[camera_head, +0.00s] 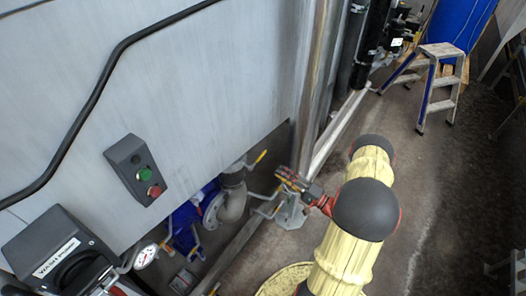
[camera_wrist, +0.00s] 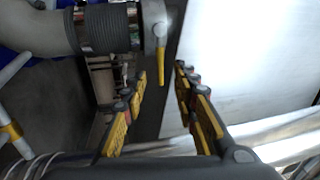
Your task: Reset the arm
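My gripper (camera_head: 284,178) is in the middle of the head view, at the end of my yellow-covered arm. It points left toward the pipework by the large grey panel. In the wrist view my gripper (camera_wrist: 160,78) shows two yellow-padded fingers held apart, with nothing between them. A yellow-handled valve (camera_wrist: 160,50) on a pipe appears just beyond the fingertips in that view. I cannot tell how far it is from them, but I see no contact.
A control box (camera_head: 140,170) with green and red buttons is on the grey panel (camera_head: 200,80). A grey pipe elbow (camera_head: 232,203) and blue fittings are low beside my gripper. A step stool (camera_head: 437,75) stands at the back right. Open floor (camera_head: 450,190) lies right of my arm.

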